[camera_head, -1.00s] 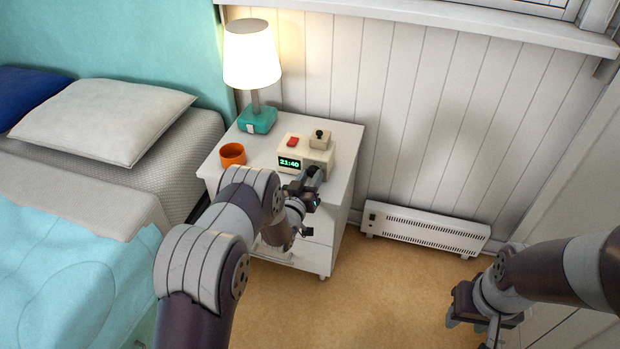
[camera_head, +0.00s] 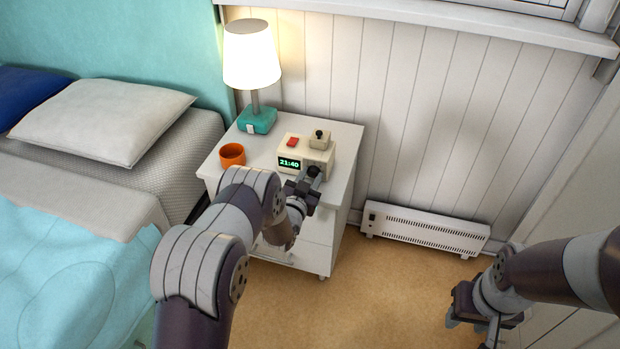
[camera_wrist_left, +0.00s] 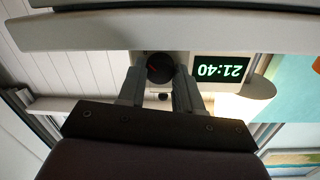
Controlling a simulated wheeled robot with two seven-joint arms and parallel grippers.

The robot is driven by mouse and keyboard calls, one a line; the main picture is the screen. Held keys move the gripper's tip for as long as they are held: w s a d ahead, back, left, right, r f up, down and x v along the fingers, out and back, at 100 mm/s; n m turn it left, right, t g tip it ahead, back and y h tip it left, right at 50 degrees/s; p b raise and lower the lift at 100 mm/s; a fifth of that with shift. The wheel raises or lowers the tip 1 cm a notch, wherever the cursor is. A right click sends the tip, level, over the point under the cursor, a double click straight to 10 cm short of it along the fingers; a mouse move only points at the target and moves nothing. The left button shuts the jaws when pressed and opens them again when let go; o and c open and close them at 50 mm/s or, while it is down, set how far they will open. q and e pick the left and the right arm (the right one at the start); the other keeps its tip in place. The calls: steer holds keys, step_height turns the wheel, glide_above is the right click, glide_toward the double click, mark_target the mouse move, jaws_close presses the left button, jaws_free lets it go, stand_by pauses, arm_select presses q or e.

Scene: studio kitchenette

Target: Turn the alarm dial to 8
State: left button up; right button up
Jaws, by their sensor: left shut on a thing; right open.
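The cream alarm clock (camera_head: 318,157) sits on the nightstand, its green display (camera_head: 289,162) reading 21:40. The display shows upside down in the left wrist view (camera_wrist_left: 219,68). The dark round dial (camera_wrist_left: 160,68) is on the clock's front face beside the display, with a thin reddish mark on it. My left gripper (camera_head: 312,174) is at the clock's front right, its two fingers (camera_wrist_left: 160,84) shut on the dial, one on each side. Numbers around the dial are not readable. My right gripper (camera_head: 480,318) is open and empty at lower right, away from the nightstand.
An orange cup (camera_head: 232,155) and a lit lamp with a teal base (camera_head: 257,120) stand on the white nightstand (camera_head: 347,133). The bed is on the left. A white heater (camera_head: 425,230) stands along the wall. Floor between nightstand and right arm is clear.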

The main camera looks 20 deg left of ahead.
arm_select(q)
steer(key=o, duration=1)
steer(key=shift+o, duration=0.2)
steer(key=s+a+p, duration=0.1)
steer(key=s+p, duration=0.2)
steer(key=s, duration=0.9)
steer(key=shift+s+r, duration=0.35)
steer(key=shift+a, duration=0.1)
